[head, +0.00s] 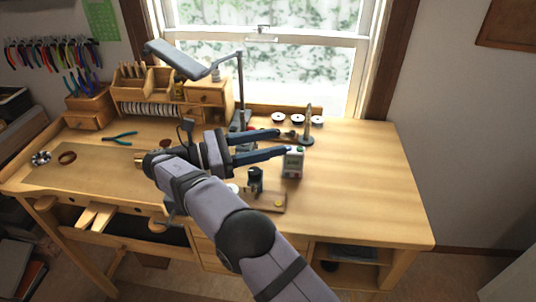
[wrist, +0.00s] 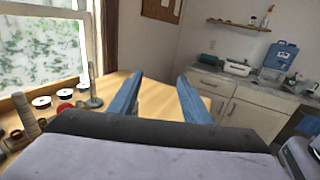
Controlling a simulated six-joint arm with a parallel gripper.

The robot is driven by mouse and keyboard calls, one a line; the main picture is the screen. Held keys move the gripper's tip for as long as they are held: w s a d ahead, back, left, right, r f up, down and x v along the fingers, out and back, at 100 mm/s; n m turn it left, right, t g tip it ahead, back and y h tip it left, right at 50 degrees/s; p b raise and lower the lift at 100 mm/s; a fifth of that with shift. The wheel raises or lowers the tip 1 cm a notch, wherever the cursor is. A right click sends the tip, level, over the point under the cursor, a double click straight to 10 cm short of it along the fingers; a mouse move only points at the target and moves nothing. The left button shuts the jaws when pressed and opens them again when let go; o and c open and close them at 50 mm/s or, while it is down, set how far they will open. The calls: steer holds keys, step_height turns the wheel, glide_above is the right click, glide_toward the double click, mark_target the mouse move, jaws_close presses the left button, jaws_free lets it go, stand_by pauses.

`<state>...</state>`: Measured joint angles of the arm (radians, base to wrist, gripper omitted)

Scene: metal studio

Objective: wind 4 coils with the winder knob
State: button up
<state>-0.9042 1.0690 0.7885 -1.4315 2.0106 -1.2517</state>
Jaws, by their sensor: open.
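My gripper (head: 282,142) is open and empty, held above the workbench and pointing right. In the wrist view its two blue fingers (wrist: 160,78) stand apart with nothing between them. Below it in the head view is a small wooden board (head: 268,199) with a dark upright cylinder (head: 255,178) and a round yellow piece (head: 279,204), which looks like the winder. I cannot tell which part is the knob. Neither the winder nor the box shows in the wrist view.
Several spools (head: 298,119) line the bench's back edge, beside a thin upright post on a round base (head: 307,138). A lamp (head: 180,58) overhangs the back. Teal pliers (head: 121,138) lie at left. The bench's right side (head: 375,180) is clear.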

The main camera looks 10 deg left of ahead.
mark_target(259, 168)
steer(key=shift+r+p, duration=0.65)
steer(key=shift+r, duration=0.3)
steer(key=shift+a+f, duration=0.1)
steer(key=a+f+n+t+y+b, duration=0.1)
steer(key=t, duration=0.1)
steer(key=s+a+f+n+t+y+b, duration=0.1)
steer(key=f+t, duration=0.1)
steer(key=a+f+n+t+y+b, duration=0.1)
steer(key=a+f+n+t, duration=0.1)
steer(key=shift+s+y, duration=0.25)
steer(key=shift+y, duration=0.15)
steer(key=s+f+n+y, duration=0.1)
steer(key=s+f+n+t+y+b, duration=0.1)
steer(key=f, duration=0.1)
steer(key=s+f+n+t+y+b, duration=0.1)
steer(key=f+y, duration=0.1)
steer(key=shift+a+f, duration=0.1)
steer(key=shift+a, duration=0.3)
steer(key=shift+p+x, duration=1.15)
steer(key=shift+x, duration=2.5)
